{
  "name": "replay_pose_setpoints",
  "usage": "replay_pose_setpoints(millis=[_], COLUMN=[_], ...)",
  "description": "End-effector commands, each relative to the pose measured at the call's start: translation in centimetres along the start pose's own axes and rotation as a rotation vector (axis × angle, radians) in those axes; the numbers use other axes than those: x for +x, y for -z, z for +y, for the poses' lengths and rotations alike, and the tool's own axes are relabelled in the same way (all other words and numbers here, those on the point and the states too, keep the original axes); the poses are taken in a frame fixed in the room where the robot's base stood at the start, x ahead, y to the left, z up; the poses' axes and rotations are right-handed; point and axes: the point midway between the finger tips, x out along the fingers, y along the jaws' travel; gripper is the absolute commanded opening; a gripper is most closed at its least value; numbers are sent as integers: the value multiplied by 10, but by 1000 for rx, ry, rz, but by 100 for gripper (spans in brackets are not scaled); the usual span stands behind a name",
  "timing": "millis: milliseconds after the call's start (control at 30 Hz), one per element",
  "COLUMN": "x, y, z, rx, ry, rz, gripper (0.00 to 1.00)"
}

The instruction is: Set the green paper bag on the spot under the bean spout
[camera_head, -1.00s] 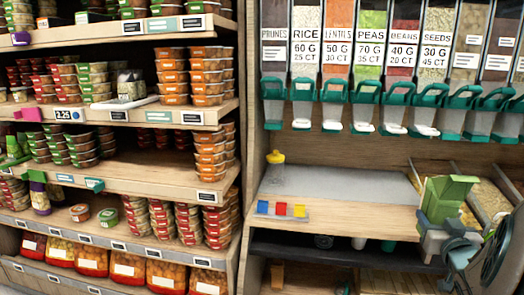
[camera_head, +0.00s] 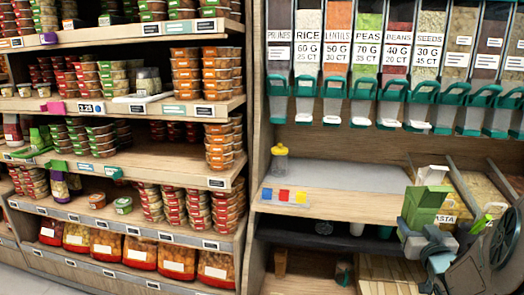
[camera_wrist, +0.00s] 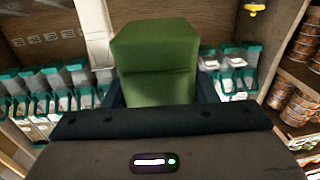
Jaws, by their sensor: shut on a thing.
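The green paper bag (camera_head: 424,202) is upright at the lower right of the head view, in front of the counter. My gripper (camera_head: 412,236) is shut on its lower part. In the wrist view the bag (camera_wrist: 157,62) fills the middle, between my fingers. The grey counter strip (camera_head: 345,178) lies under the spouts. I cannot make out a marked spot there.
Bins with pasta (camera_head: 480,190) lie at the right. The counter's middle is clear. Shelves of tubs (camera_head: 220,145) fill the left.

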Motion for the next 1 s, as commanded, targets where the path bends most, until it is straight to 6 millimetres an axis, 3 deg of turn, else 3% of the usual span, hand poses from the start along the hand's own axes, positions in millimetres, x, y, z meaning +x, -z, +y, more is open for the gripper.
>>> replay_pose_setpoints(millis=[167, 500, 800, 1000], x=[22, 51, 41, 27], y=[-32, -127, -204, -240], z=[-37, -142, -220, -255], rx=[6, 6, 3, 1], ry=[56, 133, 143, 143], rz=[-5, -7, -6, -3], gripper=[27, 27, 27, 27])
